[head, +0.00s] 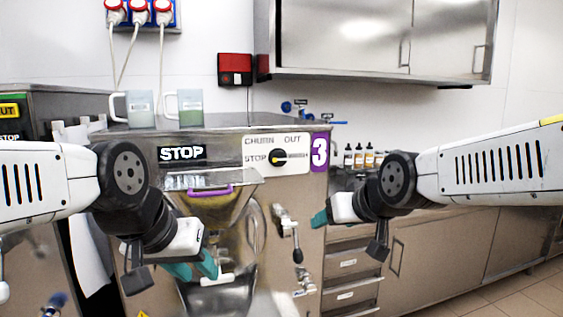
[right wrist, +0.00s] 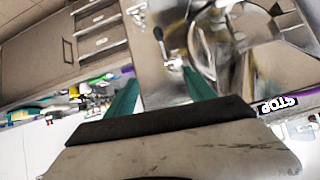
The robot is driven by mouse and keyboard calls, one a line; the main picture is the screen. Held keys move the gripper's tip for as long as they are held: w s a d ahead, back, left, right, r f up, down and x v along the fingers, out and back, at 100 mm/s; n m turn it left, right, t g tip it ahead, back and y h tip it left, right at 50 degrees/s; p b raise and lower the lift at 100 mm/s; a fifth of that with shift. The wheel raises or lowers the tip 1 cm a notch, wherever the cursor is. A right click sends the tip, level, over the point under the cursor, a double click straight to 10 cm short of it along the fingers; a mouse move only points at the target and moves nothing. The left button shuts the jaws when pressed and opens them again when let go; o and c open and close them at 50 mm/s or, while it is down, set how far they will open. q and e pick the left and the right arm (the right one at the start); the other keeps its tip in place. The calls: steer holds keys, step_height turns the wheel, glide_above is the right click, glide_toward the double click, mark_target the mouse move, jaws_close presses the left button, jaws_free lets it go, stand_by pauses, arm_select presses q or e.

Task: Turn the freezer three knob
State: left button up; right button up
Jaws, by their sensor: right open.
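The freezer three knob (head: 278,157) is round and black with a yellow mark. It sits on a white panel (head: 256,143) reading CHURN, OUT and STOP, beside a purple "3" label (head: 319,152). Where its pointer aims is too small to tell. My right gripper (head: 320,218) is below and right of the knob, apart from it. In the right wrist view its teal fingers (right wrist: 160,90) are spread with nothing between them. My left gripper (head: 194,272) is low before the freezer front, with its teal fingers apart and no held object visible.
Two mugs (head: 140,109) (head: 190,108) stand on the freezer top. A purple-handled hopper lid (head: 210,191) and metal tap levers (head: 284,222) jut from the front. Small bottles (head: 359,158) stand on the counter at right. A steel cabinet (head: 375,40) hangs above.

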steer(key=w+a+r+n+t+y, duration=0.1)
steer(key=w+a+r+n+t, duration=0.2)
steer(key=w, duration=0.5)
steer(key=t+y, duration=0.2)
steer(key=t, duration=0.2)
glide_toward(281, 160)
steer(key=w, duration=0.1)
steer(key=shift+n, duration=0.4)
steer(key=x, duration=0.8)
steer(key=shift+a, duration=0.15)
steer(key=shift+s, duration=0.1)
steer(key=c, duration=1.4)
steer(key=shift+o, duration=0.2)
